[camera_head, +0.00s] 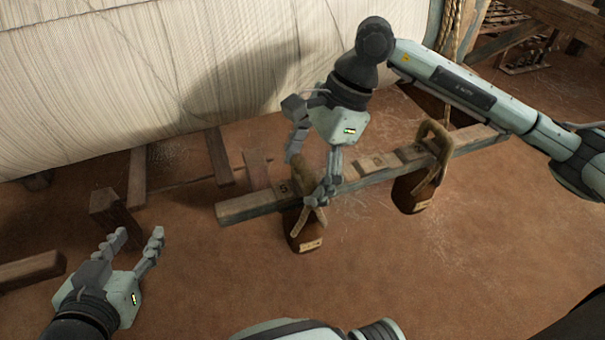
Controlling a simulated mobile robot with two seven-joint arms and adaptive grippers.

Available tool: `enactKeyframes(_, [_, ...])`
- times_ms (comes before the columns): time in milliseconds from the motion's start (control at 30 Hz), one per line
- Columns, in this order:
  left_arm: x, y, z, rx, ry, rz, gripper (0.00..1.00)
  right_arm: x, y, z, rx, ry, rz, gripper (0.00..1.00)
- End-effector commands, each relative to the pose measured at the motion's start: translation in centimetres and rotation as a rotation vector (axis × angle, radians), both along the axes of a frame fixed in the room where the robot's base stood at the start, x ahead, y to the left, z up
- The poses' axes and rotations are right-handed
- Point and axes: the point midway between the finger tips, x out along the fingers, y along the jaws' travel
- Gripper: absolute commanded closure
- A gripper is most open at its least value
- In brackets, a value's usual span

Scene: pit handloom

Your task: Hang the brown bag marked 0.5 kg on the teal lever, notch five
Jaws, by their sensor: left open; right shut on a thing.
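A brown bag (306,232) with a pale tag hangs by its strap at the left part of a long notched wooden lever (245,207). The tag's writing is too small to read. My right gripper (322,197) is shut on the bag's strap, right at the lever beside a notch that looks marked 5 (283,188). The fingers hide whether the strap sits in the notch. A second brown bag (410,192) hangs further right by a thick loop over the lever. My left gripper (137,240) is open and empty at lower left, apart from the lever.
The loom's white warp sheet (150,70) fills the upper left, behind the lever. A rope (450,25) hangs at the upper right. The brown floor (400,275) in front is clear.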

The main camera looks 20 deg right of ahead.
Motion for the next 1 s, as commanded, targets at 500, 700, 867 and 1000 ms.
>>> enactKeyframes(500, [0.0, 0.0, 0.0, 0.000, 0.000, 0.000, 0.57, 0.0, -0.1, 0.0, -0.001, 0.002, 0.000, 0.00])
enactKeyframes(700, [0.0, 0.0, 0.0, 0.000, 0.000, 0.000, 0.57, 0.1, -1.0, 2.2, -0.001, -0.004, -0.002, 0.00])
enactKeyframes(867, [0.0, 0.0, 0.0, 0.000, 0.000, 0.000, 0.57, 0.1, -3.1, 4.6, -0.005, 0.002, -0.008, 0.00])
enactKeyframes(1000, [0.0, 0.0, 0.0, 0.000, 0.000, 0.000, 0.57, 0.2, -6.8, 4.5, -0.004, 0.005, -0.010, 0.00])
